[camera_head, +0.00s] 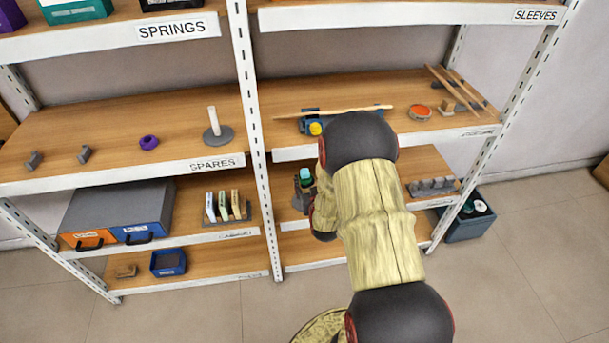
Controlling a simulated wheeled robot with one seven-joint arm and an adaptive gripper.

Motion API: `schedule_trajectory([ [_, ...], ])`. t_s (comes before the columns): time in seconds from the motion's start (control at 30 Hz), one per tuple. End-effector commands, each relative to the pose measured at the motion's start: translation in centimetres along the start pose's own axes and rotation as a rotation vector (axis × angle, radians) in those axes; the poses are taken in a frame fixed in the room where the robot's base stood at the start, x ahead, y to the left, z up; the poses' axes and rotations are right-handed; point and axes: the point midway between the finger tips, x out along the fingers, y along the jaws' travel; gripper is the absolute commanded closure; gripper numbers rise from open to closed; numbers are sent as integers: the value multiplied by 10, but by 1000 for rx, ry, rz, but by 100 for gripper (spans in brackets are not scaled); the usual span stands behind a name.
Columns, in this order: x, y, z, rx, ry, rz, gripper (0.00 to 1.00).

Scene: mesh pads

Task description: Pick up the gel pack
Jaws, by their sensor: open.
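A small teal item (306,175), which may be the gel pack, shows on the lower right shelf, just left of my arm. My gripper (304,187) is small and partly hidden behind my arm there. It is open, with its dark fingers close to the teal item; I cannot tell whether they touch it. My arm covers the middle of the right-hand shelves.
The shelf above holds a long wooden stick (345,111), a blue item (311,126) and an orange disc (420,112). A white upright post (256,130) stands left of my gripper. Upright packets (228,206) stand beyond it. A dark bin (470,225) is on the floor.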

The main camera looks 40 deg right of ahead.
Motion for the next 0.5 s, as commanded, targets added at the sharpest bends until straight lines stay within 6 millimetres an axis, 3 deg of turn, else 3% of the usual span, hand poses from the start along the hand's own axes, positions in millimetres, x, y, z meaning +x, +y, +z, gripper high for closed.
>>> schedule_trajectory([
  [0.5,45,2,4,2,19,4,53],
])
